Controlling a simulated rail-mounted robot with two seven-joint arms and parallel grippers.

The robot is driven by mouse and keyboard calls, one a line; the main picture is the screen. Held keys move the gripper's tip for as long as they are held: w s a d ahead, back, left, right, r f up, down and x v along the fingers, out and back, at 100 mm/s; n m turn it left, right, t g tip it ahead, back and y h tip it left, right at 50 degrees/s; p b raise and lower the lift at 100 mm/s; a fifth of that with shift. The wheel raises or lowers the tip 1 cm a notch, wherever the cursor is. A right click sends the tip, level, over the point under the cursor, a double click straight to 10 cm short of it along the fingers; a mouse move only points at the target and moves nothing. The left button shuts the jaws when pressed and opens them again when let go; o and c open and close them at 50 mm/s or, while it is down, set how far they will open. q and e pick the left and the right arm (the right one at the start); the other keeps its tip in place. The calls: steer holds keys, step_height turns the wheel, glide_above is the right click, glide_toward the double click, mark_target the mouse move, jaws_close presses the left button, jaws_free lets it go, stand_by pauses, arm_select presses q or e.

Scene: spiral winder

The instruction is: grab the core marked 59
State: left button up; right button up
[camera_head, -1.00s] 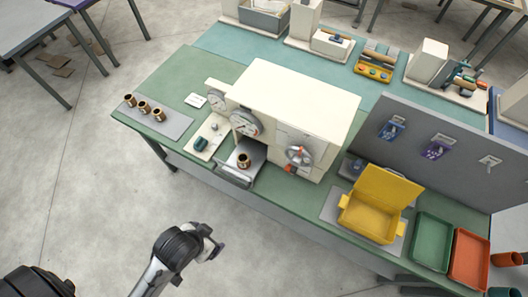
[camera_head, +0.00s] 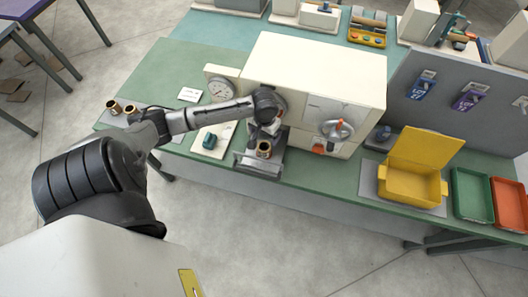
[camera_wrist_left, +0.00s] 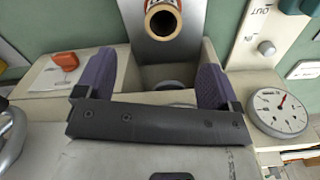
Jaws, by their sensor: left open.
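A brown-and-cream core (camera_head: 264,149) stands on the metal slide tray (camera_head: 247,168) at the front of the cream machine (camera_head: 312,80). In the left wrist view this core (camera_wrist_left: 162,20) is at the top edge, partly cut off, beyond the fingertips. Two more cores (camera_head: 113,106) (camera_head: 130,109) show on the grey mat at the left; my arm covers part of that mat. No number is readable on any core. My left gripper (camera_head: 265,130) is just behind the tray core, against the machine front. Its purple-padded fingers (camera_wrist_left: 155,78) are open and apart, with no core between them.
A yellow open box (camera_head: 410,183) stands right of the machine, with a green tray (camera_head: 473,194) and an orange tray (camera_head: 509,203) beyond. A handwheel (camera_head: 337,130) sticks out of the machine. A dial (camera_wrist_left: 278,112) is close beside the fingers in the wrist view.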

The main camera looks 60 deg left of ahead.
arm_select(q)
steer(key=shift+a+f, duration=0.2)
steer(key=shift+f, duration=3.2)
steer(key=shift+a+f, duration=0.15)
steer(key=shift+f, duration=3.2)
steer(key=c, duration=1)
steer(key=shift+r, duration=0.1)
